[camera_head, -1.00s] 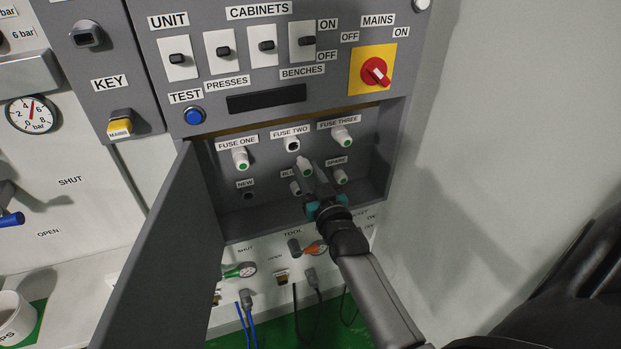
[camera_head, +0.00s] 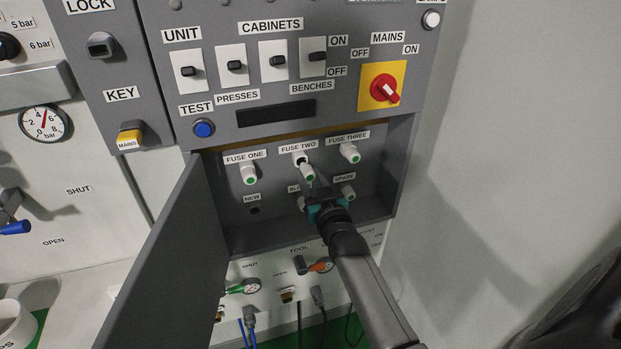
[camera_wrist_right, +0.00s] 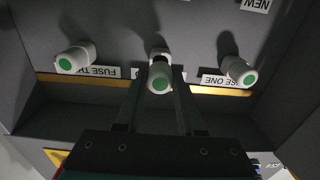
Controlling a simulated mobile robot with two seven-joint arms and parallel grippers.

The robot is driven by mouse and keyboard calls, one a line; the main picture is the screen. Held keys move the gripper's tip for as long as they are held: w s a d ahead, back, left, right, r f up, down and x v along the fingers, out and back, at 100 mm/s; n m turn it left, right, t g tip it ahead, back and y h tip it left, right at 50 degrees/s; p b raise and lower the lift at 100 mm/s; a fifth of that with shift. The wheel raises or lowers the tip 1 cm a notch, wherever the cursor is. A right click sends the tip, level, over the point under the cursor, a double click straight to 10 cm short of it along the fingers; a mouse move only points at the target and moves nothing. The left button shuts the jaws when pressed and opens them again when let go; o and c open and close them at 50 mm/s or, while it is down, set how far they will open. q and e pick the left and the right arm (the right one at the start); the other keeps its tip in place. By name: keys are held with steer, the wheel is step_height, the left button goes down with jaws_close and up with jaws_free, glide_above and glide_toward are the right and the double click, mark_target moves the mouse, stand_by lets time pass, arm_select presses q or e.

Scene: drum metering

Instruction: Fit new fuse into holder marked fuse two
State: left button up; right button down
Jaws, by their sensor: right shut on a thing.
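The new fuse (camera_head: 308,174) is white with a green end. My right gripper (camera_head: 313,187) is shut on it, just in front of and slightly below the fuse two holder (camera_head: 299,157). In the right wrist view the fuse (camera_wrist_right: 159,80) sits between the fingers of my right gripper (camera_wrist_right: 161,92), overlapping the holder (camera_wrist_right: 158,52) behind it. Part of the holder's dark opening still shows. I cannot tell whether the fuse tip has entered it. My left gripper is not in view.
White, green-ended fuses stand at fuse one (camera_head: 249,173) and fuse three (camera_head: 349,153), either side. The spare fuse (camera_head: 348,193) is close right of my gripper. An empty socket (camera_head: 254,210) marked new is lower left. The open cabinet door (camera_head: 165,255) stands at the left.

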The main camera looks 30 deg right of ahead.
mark_target(310, 178)
steer(key=shift+p, duration=0.6)
stand_by(1.1)
steer(key=shift+b+x, duration=0.7)
steer(key=shift+x, duration=0.95)
steer(key=shift+c, duration=2.2)
jaws_free()
steer(key=p+v, duration=0.1)
steer(key=v, duration=1.4)
steer(key=shift+s, duration=0.15)
